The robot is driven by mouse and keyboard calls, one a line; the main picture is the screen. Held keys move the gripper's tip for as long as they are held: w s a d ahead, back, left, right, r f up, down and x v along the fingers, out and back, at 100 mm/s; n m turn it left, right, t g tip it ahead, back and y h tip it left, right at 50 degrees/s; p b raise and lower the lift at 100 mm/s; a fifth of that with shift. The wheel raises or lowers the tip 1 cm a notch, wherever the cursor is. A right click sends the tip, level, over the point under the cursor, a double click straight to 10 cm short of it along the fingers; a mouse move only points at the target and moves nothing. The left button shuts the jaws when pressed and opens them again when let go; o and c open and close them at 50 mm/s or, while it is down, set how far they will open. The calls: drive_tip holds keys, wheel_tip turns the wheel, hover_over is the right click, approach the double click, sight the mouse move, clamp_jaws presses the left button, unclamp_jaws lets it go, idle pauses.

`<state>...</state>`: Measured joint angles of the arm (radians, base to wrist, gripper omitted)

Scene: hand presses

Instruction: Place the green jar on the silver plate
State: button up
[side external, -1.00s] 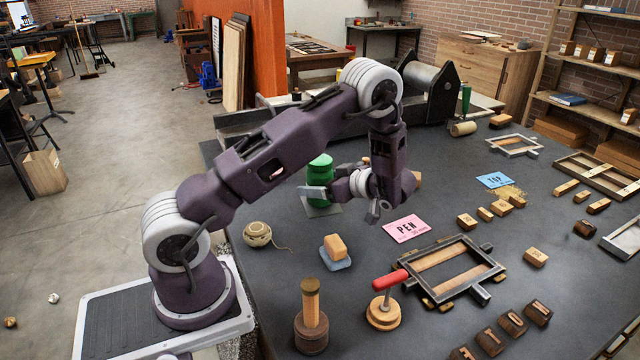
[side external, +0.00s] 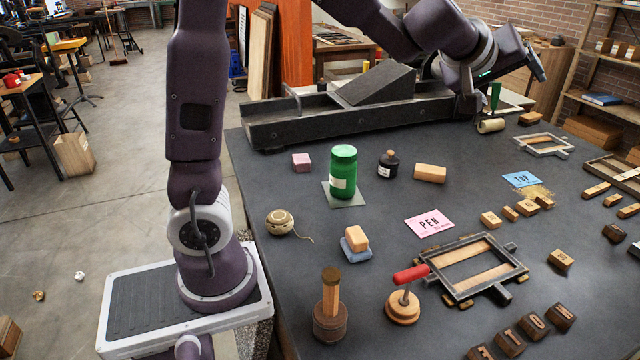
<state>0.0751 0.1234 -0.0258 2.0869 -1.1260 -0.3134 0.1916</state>
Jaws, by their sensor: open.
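The green jar (side external: 343,172) stands upright on a thin grey square plate (side external: 345,201), likely the silver plate. The plate's bare corners show around the jar's base. My gripper (side external: 508,82) is raised at the upper right, in front of the back of the bench, well away from the jar.
A twine ball (side external: 280,222) and a block on a blue pad (side external: 355,243) are in front. A long dark press bed (side external: 350,118) lies behind.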

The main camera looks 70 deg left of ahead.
drive_tip(key=s+d+m+g+h, duration=0.1)
drive_tip(key=s+d+m+h, duration=0.3)
drive_tip(key=s, duration=0.6)
drive_tip(key=s+d+m+g+h, duration=0.15)
drive_tip(key=s+d+m, duration=0.3)
drive_tip(key=s, duration=0.55)
drive_tip(key=s+a+f+m+g+y, duration=0.1)
drive_tip(key=s+f, duration=0.3)
drive_tip(key=s, duration=0.4)
drive_tip(key=s+a+f+m+g+y, duration=0.1)
drive_tip(key=s+a+f+g+y, duration=0.1)
drive_tip(key=s+f, duration=0.3)
drive_tip(key=s+a+g, duration=0.1)
drive_tip(key=s, duration=0.2)
drive_tip(key=shift+a+f+m, duration=0.15)
drive_tip(key=shift+a+m, duration=0.05)
drive_tip(key=shift+m, duration=0.15)
